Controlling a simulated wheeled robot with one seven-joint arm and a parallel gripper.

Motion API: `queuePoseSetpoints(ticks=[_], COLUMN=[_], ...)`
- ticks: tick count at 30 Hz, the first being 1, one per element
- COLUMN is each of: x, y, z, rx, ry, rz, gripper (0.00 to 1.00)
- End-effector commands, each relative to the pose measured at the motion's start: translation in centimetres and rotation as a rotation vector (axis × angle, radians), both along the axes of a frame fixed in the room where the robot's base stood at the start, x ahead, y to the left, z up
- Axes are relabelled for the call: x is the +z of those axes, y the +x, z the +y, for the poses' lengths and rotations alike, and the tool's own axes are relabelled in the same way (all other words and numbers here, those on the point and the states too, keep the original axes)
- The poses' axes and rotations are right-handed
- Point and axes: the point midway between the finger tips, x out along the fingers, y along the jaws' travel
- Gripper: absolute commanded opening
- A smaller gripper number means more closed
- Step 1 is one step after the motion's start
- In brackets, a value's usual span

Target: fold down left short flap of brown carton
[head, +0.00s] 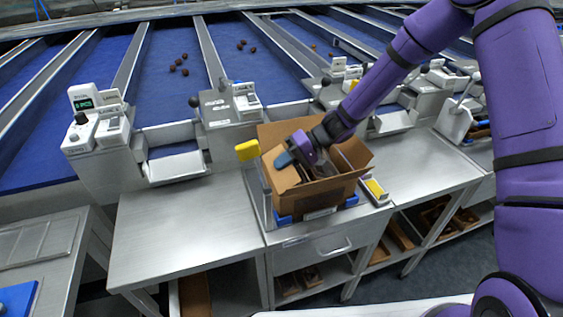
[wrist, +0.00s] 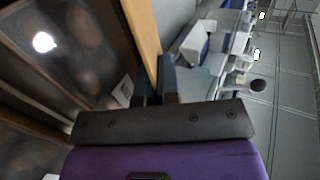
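The brown carton (head: 318,197) stands upright on the bench with its top open. A tall flap stands up at its back, and another flap leans out at its right. The left short flap (head: 281,176) is partly hidden by my gripper (head: 284,160), whose blue fingertips are at its upper part. In the wrist view, the fingers (wrist: 157,88) are close together at the end of a tan cardboard edge (wrist: 143,35). I cannot tell whether they pinch that edge or only touch it. The carton's dark inside (wrist: 75,60) lies to the left of the fingers.
A yellow block (head: 247,151) on a post stands just left of the carton. A small tray with yellow contents (head: 375,190) sits to its right. The metal bench (head: 185,225) at left is clear. Grading units (head: 97,128) and blue lanes with dates lie behind.

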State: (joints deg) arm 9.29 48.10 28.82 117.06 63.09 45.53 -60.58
Motion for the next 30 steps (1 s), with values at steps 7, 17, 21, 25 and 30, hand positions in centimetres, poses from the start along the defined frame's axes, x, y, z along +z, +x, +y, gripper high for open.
queuePoseSetpoints(ticks=[7,17,21,25,30], x=[-0.7,-0.75,-0.75,-0.73,-0.72], y=[0.05,0.1,0.1,0.11,0.11], z=[-0.36,-0.42,-0.42,-0.42,-0.38], rx=[-0.003,-0.002,-0.002,-0.002,-0.002], ry=[0.133,0.16,0.16,0.16,0.161], rz=[0.042,0.047,0.047,0.047,0.046], gripper=[0.0,0.0,0.1,0.29,0.29])
